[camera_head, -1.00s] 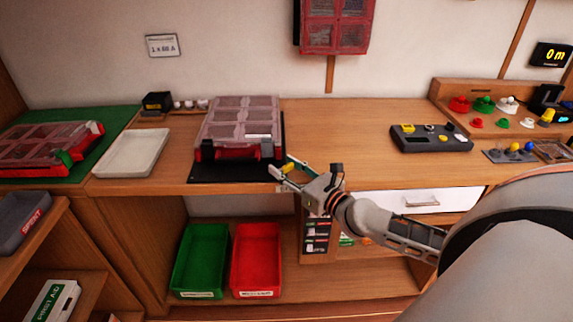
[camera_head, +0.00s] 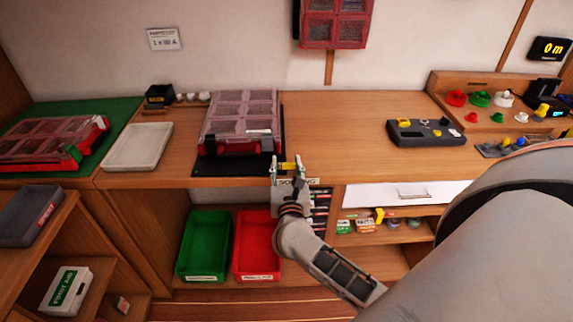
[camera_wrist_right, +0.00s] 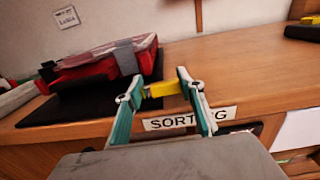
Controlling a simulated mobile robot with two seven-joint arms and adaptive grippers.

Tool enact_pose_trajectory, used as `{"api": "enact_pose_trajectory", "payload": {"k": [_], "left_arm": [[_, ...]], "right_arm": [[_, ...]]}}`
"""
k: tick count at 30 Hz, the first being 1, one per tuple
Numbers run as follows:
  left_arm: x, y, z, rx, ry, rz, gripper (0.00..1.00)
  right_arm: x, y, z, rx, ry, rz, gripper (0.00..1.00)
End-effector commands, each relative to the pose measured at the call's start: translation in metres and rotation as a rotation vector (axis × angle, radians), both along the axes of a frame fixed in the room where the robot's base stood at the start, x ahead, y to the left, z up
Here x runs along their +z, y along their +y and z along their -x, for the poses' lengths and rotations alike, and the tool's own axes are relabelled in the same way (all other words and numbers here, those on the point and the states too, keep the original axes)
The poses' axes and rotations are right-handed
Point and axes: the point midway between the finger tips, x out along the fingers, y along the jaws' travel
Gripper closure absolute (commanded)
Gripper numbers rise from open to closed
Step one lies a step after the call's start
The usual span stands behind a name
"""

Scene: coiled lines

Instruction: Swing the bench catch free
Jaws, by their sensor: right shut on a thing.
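A small yellow catch (camera_head: 288,165) sits at the bench's front edge, just right of the black mat (camera_head: 220,168). My right gripper (camera_head: 287,160) reaches it from the front, with one finger on each side. In the right wrist view the yellow piece (camera_wrist_right: 164,89) lies between the two teal fingers (camera_wrist_right: 158,88), which are shut on it. The fingers hide its ends, and I cannot tell how it is fixed to the bench. My left gripper is not in view.
A red organiser case (camera_head: 238,125) stands on the mat just left of the catch. A "SORTING" label (camera_wrist_right: 180,119) is on the bench front below it. A white tray (camera_head: 137,147) lies further left. The bench top (camera_head: 335,130) to the right is clear up to a dark control box (camera_head: 428,133).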

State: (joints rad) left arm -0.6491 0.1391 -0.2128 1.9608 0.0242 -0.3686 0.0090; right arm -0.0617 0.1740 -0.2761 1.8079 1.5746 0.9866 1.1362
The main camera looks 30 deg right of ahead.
Motion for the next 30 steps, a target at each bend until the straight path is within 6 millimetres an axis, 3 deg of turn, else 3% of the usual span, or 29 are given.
{"api": "enact_pose_trajectory", "payload": {"k": [17, 18, 20, 30], "left_arm": [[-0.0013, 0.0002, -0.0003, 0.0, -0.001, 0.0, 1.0], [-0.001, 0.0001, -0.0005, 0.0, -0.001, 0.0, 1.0], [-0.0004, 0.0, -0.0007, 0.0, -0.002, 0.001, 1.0], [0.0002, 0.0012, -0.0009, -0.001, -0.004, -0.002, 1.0]], "right_arm": [[0.0001, 0.0002, 0.0005, -0.038, 0.0, 0.0, 0.83], [0.0001, 0.0002, 0.0005, -0.038, 0.0, 0.0, 0.57], [0.0001, 0.0002, 0.0005, -0.038, 0.0, 0.0, 0.44], [0.0, 0.0006, 0.0013, -0.037, 0.0, 0.0, 0.44]]}}
